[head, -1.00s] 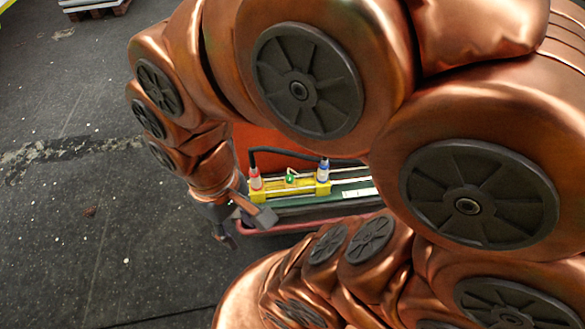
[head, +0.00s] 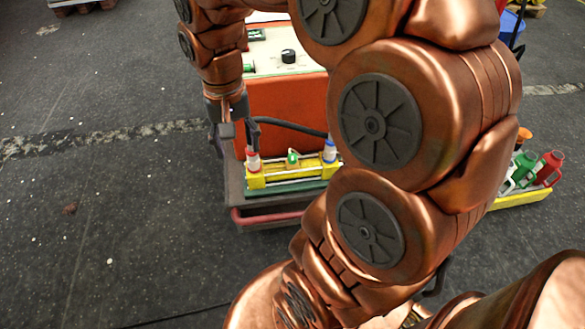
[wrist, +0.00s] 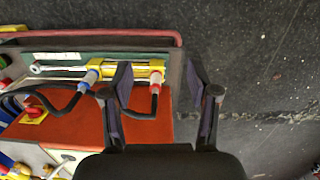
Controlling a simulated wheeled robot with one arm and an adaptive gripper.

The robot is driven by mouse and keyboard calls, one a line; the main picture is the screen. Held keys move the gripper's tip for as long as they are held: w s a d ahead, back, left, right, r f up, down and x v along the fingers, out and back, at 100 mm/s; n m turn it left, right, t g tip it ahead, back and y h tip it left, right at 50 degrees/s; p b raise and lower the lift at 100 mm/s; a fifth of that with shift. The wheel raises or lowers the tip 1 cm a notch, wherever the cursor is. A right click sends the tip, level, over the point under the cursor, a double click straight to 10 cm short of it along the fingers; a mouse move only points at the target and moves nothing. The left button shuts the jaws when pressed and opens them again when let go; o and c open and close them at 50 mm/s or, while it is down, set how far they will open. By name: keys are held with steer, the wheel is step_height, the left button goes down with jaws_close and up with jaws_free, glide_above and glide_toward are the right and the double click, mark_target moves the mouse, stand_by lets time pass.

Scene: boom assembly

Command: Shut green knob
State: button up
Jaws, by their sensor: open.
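The green knob (head: 292,157) sits in the middle of the yellow-ended valve assembly (head: 257,180) on the low front of an orange cart, between a red-and-white connector (head: 253,161) and a blue-and-white connector (head: 330,151). My gripper (head: 226,138) is left of and a little above the assembly, apart from it. In the wrist view my gripper (wrist: 158,78) is open and empty, fingers spread. There its left finger covers part of the assembly between the blue connector (wrist: 89,79) and the red one (wrist: 155,84). I cannot make out the green knob in that view.
The orange cart body (head: 288,108) with a pale top panel and black knob (head: 288,56) stands behind. Black hoses run to the connectors. A red rail (head: 268,218) edges the front. Yellow tray (head: 520,199) with jugs is at right. Floor at left is clear.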

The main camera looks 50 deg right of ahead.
steer(key=w+d+f+m+b, duration=0.5)
steer(key=w+d+f+b, duration=0.2)
steer(key=d+f+b, duration=0.4)
steer(key=m+b, duration=0.7)
steer(key=b, duration=0.2)
glide_above(293, 156)
steer(key=shift+t, duration=0.4)
step_height(293, 156, down, 13)
steer(key=shift+a+f, duration=0.1)
steer(key=shift+f+b, duration=1.15)
steer(key=shift+f, duration=2.65)
steer(key=shift+c, duration=0.2)
jaws_close()
